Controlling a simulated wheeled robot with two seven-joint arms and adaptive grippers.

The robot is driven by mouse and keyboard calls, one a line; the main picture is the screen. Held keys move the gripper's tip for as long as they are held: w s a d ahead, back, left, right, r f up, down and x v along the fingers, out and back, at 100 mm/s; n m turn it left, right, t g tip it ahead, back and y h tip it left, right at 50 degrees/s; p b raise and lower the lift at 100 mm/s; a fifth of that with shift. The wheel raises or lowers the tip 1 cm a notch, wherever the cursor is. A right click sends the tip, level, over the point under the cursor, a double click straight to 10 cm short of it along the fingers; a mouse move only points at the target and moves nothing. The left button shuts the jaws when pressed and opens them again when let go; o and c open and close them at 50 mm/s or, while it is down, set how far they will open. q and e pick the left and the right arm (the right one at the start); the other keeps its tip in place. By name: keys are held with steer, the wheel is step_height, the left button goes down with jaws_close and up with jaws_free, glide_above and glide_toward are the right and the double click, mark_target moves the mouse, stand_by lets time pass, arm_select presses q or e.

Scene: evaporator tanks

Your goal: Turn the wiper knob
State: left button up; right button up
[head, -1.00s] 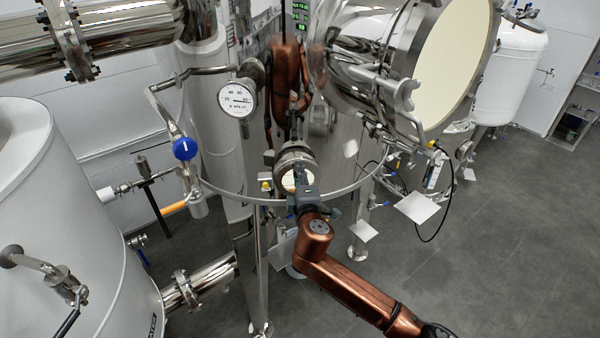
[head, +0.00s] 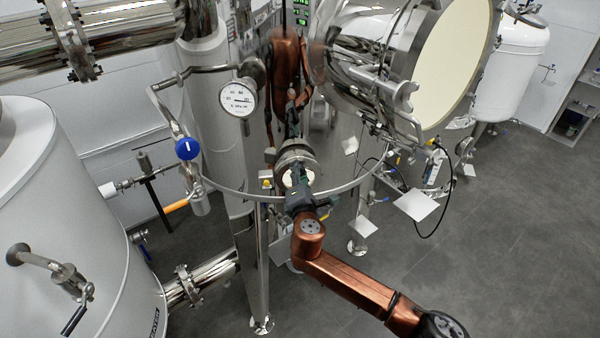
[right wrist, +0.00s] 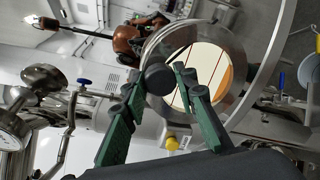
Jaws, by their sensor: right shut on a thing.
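The wiper knob (right wrist: 158,78) is a round black knob in front of a round sight glass (right wrist: 208,75) with a steel rim. In the right wrist view it sits between the green fingers of my right gripper (right wrist: 155,85), which is shut on it. In the head view my right gripper (head: 299,187) is at the lower front of the steel sight-glass port (head: 296,150) on the tank. There the gripper hides the knob and part of the glass. My left gripper is not in view.
A pressure gauge (head: 238,97) and a blue-handled valve (head: 187,149) are to the left of the port. A large open round hatch (head: 455,60) is at the upper right. A steel rail (head: 345,187) curves around the tank close to my right gripper.

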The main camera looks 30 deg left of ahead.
steer(key=shift+s+a+f, duration=0.1)
steer(key=shift+f, duration=0.1)
steer(key=o, duration=1.1)
steer(key=shift+r, duration=0.1)
steer(key=shift+o, duration=0.3)
steer(key=v, duration=1.2)
